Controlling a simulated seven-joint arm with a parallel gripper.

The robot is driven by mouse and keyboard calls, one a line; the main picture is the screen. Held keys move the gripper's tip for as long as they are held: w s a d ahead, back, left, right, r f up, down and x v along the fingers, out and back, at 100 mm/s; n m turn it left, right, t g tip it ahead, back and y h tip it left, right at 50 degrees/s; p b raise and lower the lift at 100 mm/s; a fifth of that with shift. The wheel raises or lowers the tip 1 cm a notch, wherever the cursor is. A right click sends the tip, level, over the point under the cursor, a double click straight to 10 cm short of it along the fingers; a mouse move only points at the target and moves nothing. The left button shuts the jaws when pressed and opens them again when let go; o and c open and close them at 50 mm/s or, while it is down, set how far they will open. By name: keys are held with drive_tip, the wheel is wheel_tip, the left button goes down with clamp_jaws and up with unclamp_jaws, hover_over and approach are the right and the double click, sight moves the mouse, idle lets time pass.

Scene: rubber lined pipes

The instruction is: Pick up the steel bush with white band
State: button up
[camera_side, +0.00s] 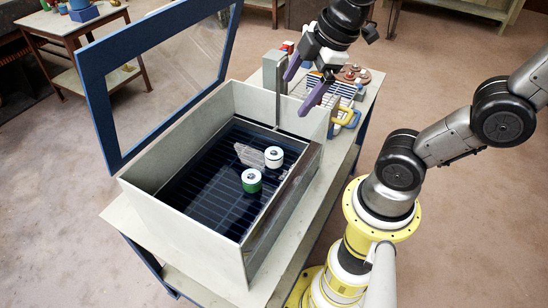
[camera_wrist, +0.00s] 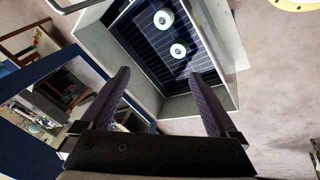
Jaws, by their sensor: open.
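The bush with the white band (camera_side: 273,157) stands upright on the dark slatted floor inside the open grey box (camera_side: 165,205). A similar bush with a green band (camera_side: 251,181) stands close by, nearer the front left. Both have pale round tops with a dark centre hole. My gripper (camera_side: 306,84) is open and empty, with purple fingers, high near the back right of the box, apart from both bushes. Its fingers also show in the wrist view (camera_wrist: 158,100).
The box's raised blue-framed lid (camera_side: 94,100) stands along the left. A grey upright post (camera_side: 277,85) rises by the back wall. Behind the box, the bench holds coloured handles (camera_side: 348,117) and small parts. A grey flat piece lies by the white-banded bush.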

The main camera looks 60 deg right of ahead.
drive_tip(key=w+d+f+n+g, duration=0.2)
drive_tip(key=w+f+n+g, duration=0.1)
drive_tip(key=w+f+n, duration=0.3)
drive_tip(key=m+g, duration=0.1)
drive_tip(key=g, duration=0.1)
hover_over(273, 154)
wheel_tip(273, 154, down, 6)
wheel_tip(273, 154, down, 13)
drive_tip(key=shift+f, duration=0.15)
clamp_jaws()
idle(0.3)
